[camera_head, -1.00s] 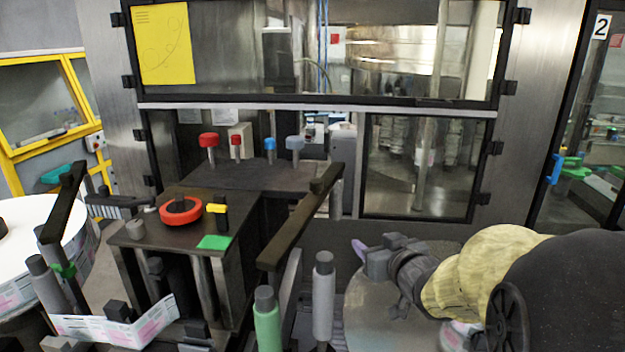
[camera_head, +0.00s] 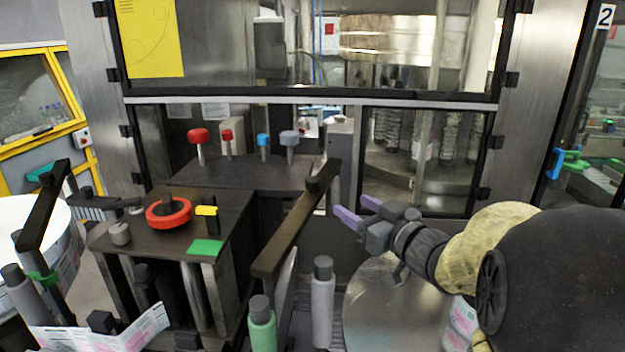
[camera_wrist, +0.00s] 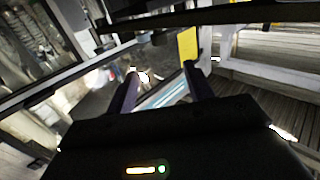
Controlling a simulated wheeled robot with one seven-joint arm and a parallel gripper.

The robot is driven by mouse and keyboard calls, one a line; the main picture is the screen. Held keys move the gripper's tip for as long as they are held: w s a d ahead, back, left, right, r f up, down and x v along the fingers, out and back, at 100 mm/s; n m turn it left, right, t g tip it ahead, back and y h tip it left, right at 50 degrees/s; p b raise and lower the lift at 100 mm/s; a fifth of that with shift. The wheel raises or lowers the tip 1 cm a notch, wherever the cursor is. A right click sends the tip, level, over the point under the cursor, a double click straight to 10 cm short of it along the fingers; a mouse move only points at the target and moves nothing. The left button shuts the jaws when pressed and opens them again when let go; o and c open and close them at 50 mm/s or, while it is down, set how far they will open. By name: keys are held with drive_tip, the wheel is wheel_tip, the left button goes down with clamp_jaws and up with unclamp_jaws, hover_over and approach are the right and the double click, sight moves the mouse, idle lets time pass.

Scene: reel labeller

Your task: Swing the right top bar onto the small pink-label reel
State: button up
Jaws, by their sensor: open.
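The right top bar (camera_head: 292,230) is a long dark bar on a post (camera_head: 333,190), slanting from upper right toward the lower left in the head view. The small pink-label reel (camera_head: 462,318) is at the lower right. Its grey top is partly exposed, and my arm hides much of its side. My gripper (camera_head: 359,210) has purple fingers, open and empty, pointing left just right of the bar's post and apart from the bar. In the wrist view both fingers (camera_wrist: 161,82) show with a gap between them. A dark bar crosses the top there; I cannot tell whether it is the top bar.
A grey roller (camera_head: 323,300) and a green-bodied roller (camera_head: 261,325) stand below the bar. A dark table with a red wheel (camera_head: 169,212) is to the left. A left bar (camera_head: 42,205) is beside a large white reel. Glass doors stand behind.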

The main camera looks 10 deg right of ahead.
sight(317, 183)
drive_tip(key=p+x, duration=0.4)
drive_tip(key=x, duration=1.1)
drive_tip(key=shift+w, duration=0.15)
clamp_jaws()
